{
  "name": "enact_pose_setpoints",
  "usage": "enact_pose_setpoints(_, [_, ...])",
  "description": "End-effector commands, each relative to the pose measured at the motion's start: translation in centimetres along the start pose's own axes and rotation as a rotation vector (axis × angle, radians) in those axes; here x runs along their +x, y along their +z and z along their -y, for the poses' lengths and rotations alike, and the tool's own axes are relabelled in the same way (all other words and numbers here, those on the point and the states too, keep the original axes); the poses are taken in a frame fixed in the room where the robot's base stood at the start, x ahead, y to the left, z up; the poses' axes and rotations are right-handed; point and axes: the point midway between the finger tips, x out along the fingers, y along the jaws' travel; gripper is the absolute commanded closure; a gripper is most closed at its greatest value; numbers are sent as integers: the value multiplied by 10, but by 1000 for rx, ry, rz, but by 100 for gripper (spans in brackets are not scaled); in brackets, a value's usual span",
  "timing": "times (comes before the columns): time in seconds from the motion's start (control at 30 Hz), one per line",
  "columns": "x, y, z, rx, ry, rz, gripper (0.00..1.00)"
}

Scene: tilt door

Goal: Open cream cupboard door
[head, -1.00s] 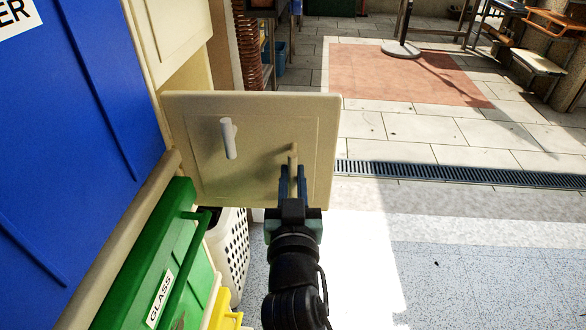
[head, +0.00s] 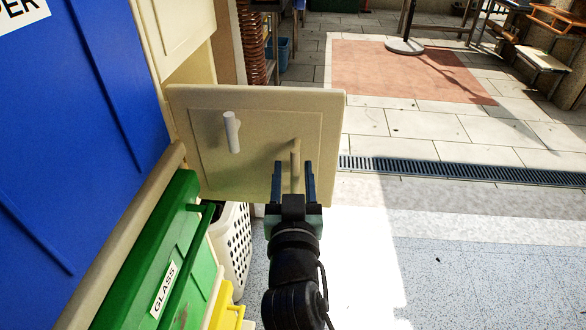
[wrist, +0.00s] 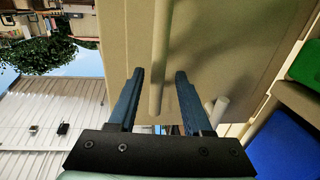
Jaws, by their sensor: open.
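The cream cupboard door (head: 265,115) stands swung out from the cream cupboard body (head: 196,50), with its panelled face toward me. A pale peg-like handle (head: 232,132) sticks out at its upper left, and a second, beige bar handle (head: 295,158) sticks out at its lower right. My gripper (head: 293,168) is open, with one blue finger on each side of the beige bar. In the wrist view the bar (wrist: 160,60) runs between the spread fingers with gaps on both sides. The door (wrist: 215,45) fills the upper right there.
A blue bin front (head: 80,130) and a green "GLASS" bin (head: 165,250) stand close on the left. A white perforated basket (head: 236,245) is below the door. The floor to the right (head: 460,270) is clear.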

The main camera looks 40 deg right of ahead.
Motion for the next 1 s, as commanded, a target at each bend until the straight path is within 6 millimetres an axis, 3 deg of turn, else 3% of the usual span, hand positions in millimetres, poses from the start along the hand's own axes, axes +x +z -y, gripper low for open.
enact_pose_setpoints(0.23, [-15, 1, 0, -1, 0, 1, 50])
enact_pose_setpoints(0.7, [-101, 2, 0, -1, -1, 3, 50])
enact_pose_setpoints(1.0, [-128, 0, 0, 0, 0, 0, 50])
